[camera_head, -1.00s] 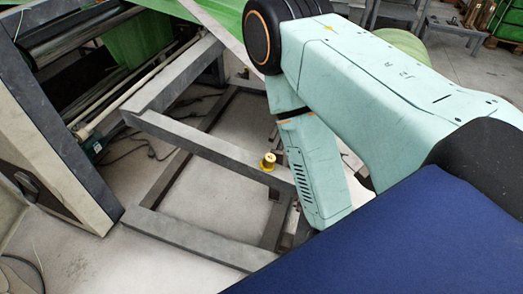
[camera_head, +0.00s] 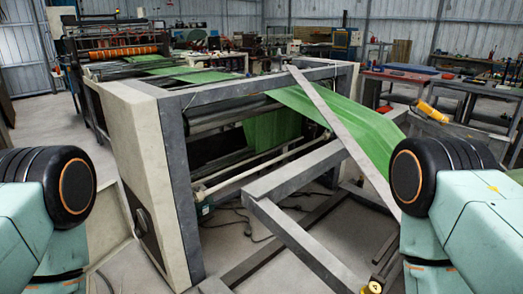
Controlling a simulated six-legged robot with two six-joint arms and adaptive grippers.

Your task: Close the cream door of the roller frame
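The roller frame (camera_head: 250,86) stands ahead, a grey steel frame with rollers and green sheet running through it. Its near left end has a tall cream panel (camera_head: 128,135) with a dark fitting (camera_head: 147,222) low on it. Another pale cream panel edge (camera_head: 112,215) shows at the lower left, partly hidden behind my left arm. I cannot tell for certain which of these is the door or how far it stands open. Only upper links of my two arms show, at the left and right edges. Neither gripper is in view.
A grey beam stand (camera_head: 300,172) juts from the frame toward me, with a yellow knob (camera_head: 374,287) near the bottom edge. A red-topped bench (camera_head: 400,76) stands at the back right. Open floor (camera_head: 30,125) lies left of the frame.

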